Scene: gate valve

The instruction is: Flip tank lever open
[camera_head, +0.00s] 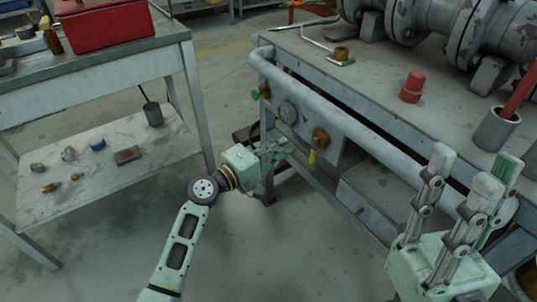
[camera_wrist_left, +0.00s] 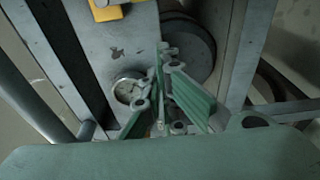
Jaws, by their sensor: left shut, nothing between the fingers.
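My left gripper (camera_head: 279,150) is at the left end of the workbench, beside its front panel. Its fingers are shut and empty, and they also show in the left wrist view (camera_wrist_left: 170,75). A short yellow lever (camera_head: 312,157) hangs below a brass valve (camera_head: 320,137) on that panel, to the right of the gripper and apart from it. In the left wrist view a yellow part (camera_wrist_left: 108,11) shows at the top edge, clear of the fingers. I cannot tell for certain which part is the tank lever. My right gripper (camera_head: 468,165) points upward at the right, its fingers apart and empty.
A round gauge (camera_head: 287,112) sits on the panel, also seen in the left wrist view (camera_wrist_left: 128,89). A thick rail (camera_head: 340,125) runs along the bench front. A red cylinder (camera_head: 412,86) stands on the bench. A cart with a red toolbox (camera_head: 100,22) is at left.

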